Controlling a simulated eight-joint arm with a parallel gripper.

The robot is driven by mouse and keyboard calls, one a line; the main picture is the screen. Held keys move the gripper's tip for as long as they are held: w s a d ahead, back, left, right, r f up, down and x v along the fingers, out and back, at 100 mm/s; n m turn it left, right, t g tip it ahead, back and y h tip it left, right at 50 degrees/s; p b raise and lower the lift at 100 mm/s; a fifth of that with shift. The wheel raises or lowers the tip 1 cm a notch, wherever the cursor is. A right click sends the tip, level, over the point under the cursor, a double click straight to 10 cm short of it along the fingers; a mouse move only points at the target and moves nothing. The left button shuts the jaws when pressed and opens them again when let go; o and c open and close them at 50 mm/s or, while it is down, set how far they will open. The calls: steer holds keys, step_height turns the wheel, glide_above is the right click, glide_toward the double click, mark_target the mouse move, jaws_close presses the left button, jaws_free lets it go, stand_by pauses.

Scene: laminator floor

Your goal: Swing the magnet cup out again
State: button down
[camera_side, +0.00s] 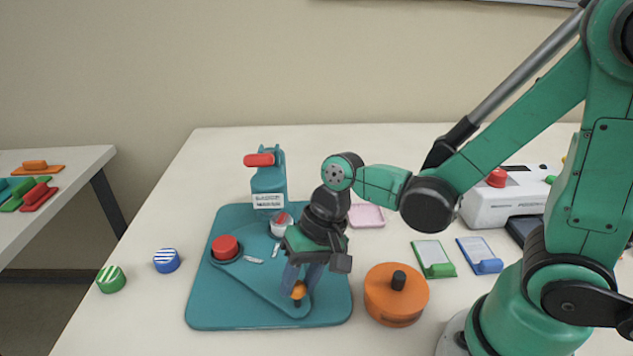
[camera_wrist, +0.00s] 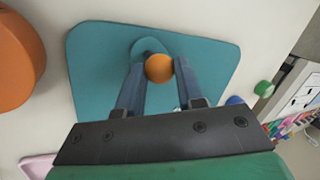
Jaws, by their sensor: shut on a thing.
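A teal press (camera_side: 268,185) with a red handle stands at the back of a teal base plate (camera_side: 205,300). A pale cup (camera_side: 280,226) with a red and white top sits in front of the press, partly beside my wrist; I cannot tell for sure that it is the magnet cup. A teal swing arm (camera_side: 262,285) lies on the plate, with a round red piece (camera_side: 225,248) at its left end and an orange knob (camera_side: 299,291) at its front end. My gripper (camera_side: 299,284) points down and is shut on the orange knob, which shows between both fingers in the wrist view (camera_wrist: 159,68).
An orange round container (camera_side: 396,298) with a black knob stands close right of the plate. Green and blue striped discs (camera_side: 111,279) (camera_side: 166,260) lie left. A pink tray (camera_side: 366,215), green and blue frames (camera_side: 433,258) (camera_side: 480,254) and a white laminator (camera_side: 497,206) are right.

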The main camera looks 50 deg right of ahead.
steer(key=shift+w+a+m+t+h, duration=0.2)
steer(key=shift+w+a+m+t, duration=0.1)
steer(key=shift+a+m, duration=0.45)
steer(key=shift+w+a+m+t+h, duration=0.25)
steer(key=shift+a+m, duration=0.3)
steer(key=shift+m, duration=0.4)
steer(key=shift+w+a+m+t+h, duration=0.2)
steer(key=shift+w+a+m, duration=0.25)
steer(key=shift+m, duration=0.4)
steer(key=shift+w+a+m+t+h, duration=0.15)
steer(key=shift+w+a+m, duration=0.2)
steer(key=shift+a+m, duration=0.35)
steer(key=shift+w+a+m+t+h, duration=0.15)
steer(key=shift+w+a+m+h, duration=0.2)
steer(key=shift+w+m, duration=0.5)
steer(key=shift+w+a+m+t+h, duration=0.15)
steer(key=shift+w+a+m+h, duration=0.2)
steer(key=shift+m, duration=0.85)
steer(key=shift+w+a+m+h, duration=0.25)
steer(key=shift+w+m+h, duration=0.25)
steer(key=shift+w+m, duration=0.8)
steer(key=shift+m, duration=0.4)
steer(key=c, duration=0.5)
jaws_free()
steer(key=shift+c, duration=0.2)
steer(key=shift+s+r, duration=0.1)
steer(key=shift+v, duration=2.7)
